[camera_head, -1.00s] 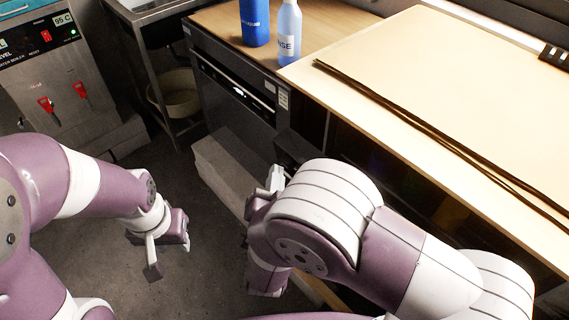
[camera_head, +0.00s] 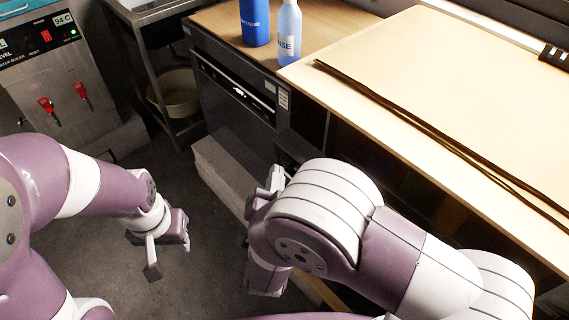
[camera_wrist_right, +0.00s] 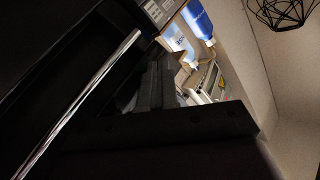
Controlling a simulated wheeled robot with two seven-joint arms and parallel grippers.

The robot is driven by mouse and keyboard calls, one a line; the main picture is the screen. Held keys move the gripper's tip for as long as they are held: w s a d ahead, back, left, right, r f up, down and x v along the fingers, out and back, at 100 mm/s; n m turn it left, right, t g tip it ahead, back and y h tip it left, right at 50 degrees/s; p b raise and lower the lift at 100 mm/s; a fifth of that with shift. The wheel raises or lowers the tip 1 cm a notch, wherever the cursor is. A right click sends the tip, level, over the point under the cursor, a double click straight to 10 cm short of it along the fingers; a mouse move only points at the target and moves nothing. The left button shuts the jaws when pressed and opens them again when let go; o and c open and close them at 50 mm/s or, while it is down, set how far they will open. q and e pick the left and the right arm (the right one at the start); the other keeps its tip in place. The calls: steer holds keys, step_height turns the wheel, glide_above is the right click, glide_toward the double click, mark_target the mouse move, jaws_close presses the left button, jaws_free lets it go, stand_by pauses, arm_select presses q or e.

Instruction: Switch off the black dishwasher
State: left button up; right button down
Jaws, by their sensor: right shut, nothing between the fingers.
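The black dishwasher (camera_head: 236,122) stands under the wooden counter, left of the pale worktop in the head view. Small white lights show on its dark front strip (camera_head: 240,91). My right gripper (camera_head: 274,180) is low near the dishwasher's lower right side, largely hidden by my right arm. In the right wrist view its dark fingers (camera_wrist_right: 153,88) are shut and empty, beside a long shiny bar (camera_wrist_right: 82,103) on a dark front; contact cannot be told. My left gripper (camera_head: 166,250) hangs over the floor with its fingers apart, away from the dishwasher.
A blue bottle (camera_head: 255,22) and a pale blue bottle (camera_head: 289,35) stand on the counter. The pale worktop (camera_head: 430,90) extends right. A water boiler (camera_head: 60,85) is at the left. A light block (camera_head: 222,172) lies before the dishwasher. Floor is free around my left gripper.

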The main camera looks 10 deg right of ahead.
steer(key=shift+w+d+r, duration=0.1)
steer(key=shift+w+d, duration=0.15)
steer(key=shift+d, duration=0.1)
steer(key=shift+s+a, duration=0.3)
steer(key=shift+a, duration=0.05)
steer(key=s+a+f+b, duration=0.1)
steer(key=s+a, duration=0.2)
steer(key=a, duration=0.1)
steer(key=shift+s+a+f, duration=0.2)
steer(key=shift+s+a, duration=0.05)
steer(key=shift+a, duration=0.15)
stand_by(0.5)
